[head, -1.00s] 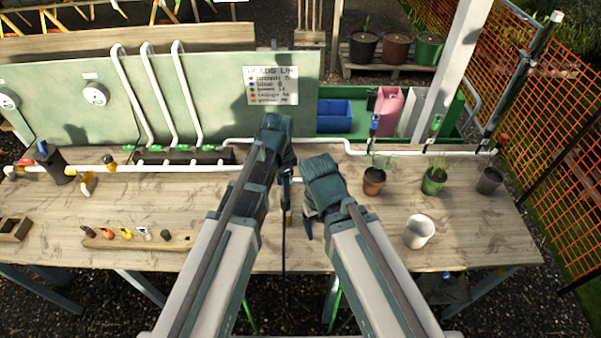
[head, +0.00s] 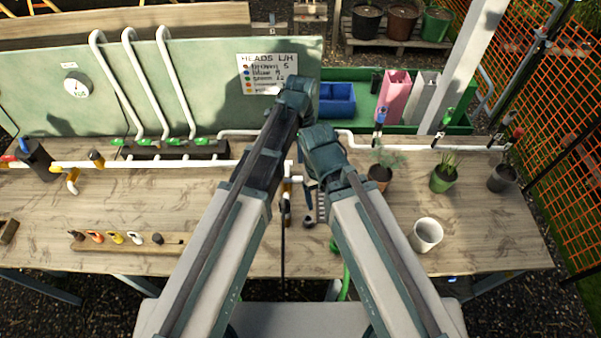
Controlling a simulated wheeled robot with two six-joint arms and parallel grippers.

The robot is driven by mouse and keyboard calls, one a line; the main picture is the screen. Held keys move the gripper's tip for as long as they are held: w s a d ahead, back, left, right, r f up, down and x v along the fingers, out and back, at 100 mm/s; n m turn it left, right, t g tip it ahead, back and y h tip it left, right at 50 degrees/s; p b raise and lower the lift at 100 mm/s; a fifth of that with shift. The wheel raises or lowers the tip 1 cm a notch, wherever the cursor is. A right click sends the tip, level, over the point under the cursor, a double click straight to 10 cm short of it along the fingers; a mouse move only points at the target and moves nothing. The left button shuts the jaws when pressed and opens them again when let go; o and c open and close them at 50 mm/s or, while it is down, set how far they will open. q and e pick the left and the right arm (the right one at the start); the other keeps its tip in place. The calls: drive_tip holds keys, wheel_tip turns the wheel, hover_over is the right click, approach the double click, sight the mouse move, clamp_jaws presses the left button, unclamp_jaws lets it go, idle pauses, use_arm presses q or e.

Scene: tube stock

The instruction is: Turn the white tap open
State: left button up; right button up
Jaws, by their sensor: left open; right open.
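I cannot make out a white tap for certain. A small white fitting (head: 294,180) on the white pipe shows between my two arms, with its lower part dark, and the arms hide much around it. My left gripper (head: 296,98) is over the back of the bench, in front of the green panel; its fingers are mostly hidden by its wrist. My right gripper (head: 314,188) is lower and just right of the white fitting, pointing down; I see no contact. Both grippers are open, with nothing seen in them.
Small potted plants (head: 443,180) and a white cup (head: 426,235) stand right. A wooden rack (head: 120,244) holds several coloured heads.

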sight(300, 178)
use_arm(q)
wheel_tip(300, 178, down, 14)
drive_tip(key=b, duration=1.3)
drive_tip(key=shift+w+b, duration=0.1)
drive_tip(key=shift+b, duration=0.25)
drive_tip(key=shift+r, duration=0.1)
clamp_jaws()
idle(0.4)
